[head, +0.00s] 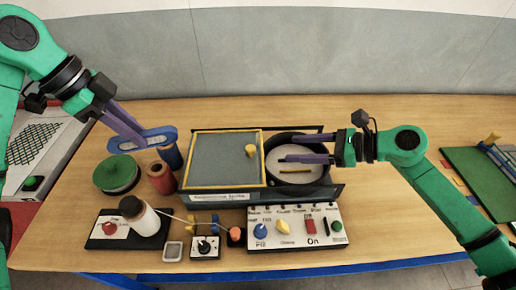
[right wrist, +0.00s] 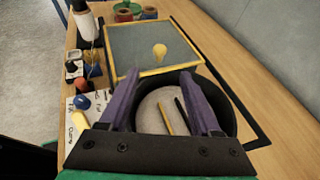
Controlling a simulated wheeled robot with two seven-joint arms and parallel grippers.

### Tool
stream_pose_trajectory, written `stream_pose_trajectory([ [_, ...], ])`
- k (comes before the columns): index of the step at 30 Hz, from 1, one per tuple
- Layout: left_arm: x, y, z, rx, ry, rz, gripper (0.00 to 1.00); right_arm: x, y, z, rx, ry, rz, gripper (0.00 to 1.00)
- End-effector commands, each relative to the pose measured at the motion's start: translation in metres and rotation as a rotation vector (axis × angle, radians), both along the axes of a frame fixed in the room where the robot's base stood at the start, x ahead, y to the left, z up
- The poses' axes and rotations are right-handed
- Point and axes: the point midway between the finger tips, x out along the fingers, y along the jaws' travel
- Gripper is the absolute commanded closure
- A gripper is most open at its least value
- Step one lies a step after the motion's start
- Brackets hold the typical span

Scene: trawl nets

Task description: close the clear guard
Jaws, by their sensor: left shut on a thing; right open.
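The clear guard is a greyish see-through panel in a yellow frame (head: 222,132), with a yellow knob (head: 251,150) near its right edge. It lies over the left part of a dark base, left of a round black-walled well (head: 328,180) that is uncovered. The guard also shows in the right wrist view (right wrist: 135,47). My right gripper (head: 282,150) is open above the well, its fingertips pointing towards the knob but apart from it. My left gripper (head: 138,138) is shut on a blue oval piece with a pale middle (head: 160,134), left of the guard.
A yellow stick (head: 295,170) lies on the well's pale floor; the right wrist view adds a dark stick (right wrist: 183,111). A control panel (head: 320,238) stands in front. Spools (head: 160,178) and a green round pot (head: 118,172) stand left. Table behind the base is clear.

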Motion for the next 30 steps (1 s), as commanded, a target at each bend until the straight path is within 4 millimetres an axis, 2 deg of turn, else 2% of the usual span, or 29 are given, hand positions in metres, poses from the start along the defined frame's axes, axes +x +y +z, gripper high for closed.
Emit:
stream_pose_trajectory([
  [1, 0.0, 0.0, 0.009, 0.0, -0.001, 0.0, 1.0, 0.003, 0.006, 0.004, 0.006, -0.001, 0.001, 0.36],
  [4, 0.0, 0.0, 0.02, 0.0, -0.001, 0.0, 1.0, 0.01, 0.026, 0.0, 0.007, -0.002, 0.003, 0.36],
  [9, 0.0, 0.0, 0.038, 0.0, 0.0, 0.0, 1.0, 0.026, 0.064, -0.018, 0.008, 0.001, 0.001, 0.36],
  [13, 0.0, 0.0, 0.045, 0.0, 0.0, 0.0, 1.0, 0.035, 0.086, -0.03, 0.006, 0.001, 0.0, 0.36],
  [17, 0.0, 0.0, 0.046, 0.0, 0.0, 0.0, 1.0, 0.04, 0.096, -0.038, 0.003, -0.001, 0.0, 0.36],
  [24, 0.0, 0.0, 0.045, 0.0, 0.0, 0.0, 1.0, 0.04, 0.098, -0.04, 0.001, -0.002, 0.0, 0.36],
  [29, 0.0, 0.0, 0.045, 0.0, 0.0, 0.0, 1.0, 0.04, 0.097, -0.04, 0.002, -0.001, 0.0, 0.97],
  [30, 0.0, 0.0, 0.045, 0.0, 0.0, 0.0, 1.0, 0.04, 0.097, -0.04, 0.002, -0.001, 0.0, 1.0],
])
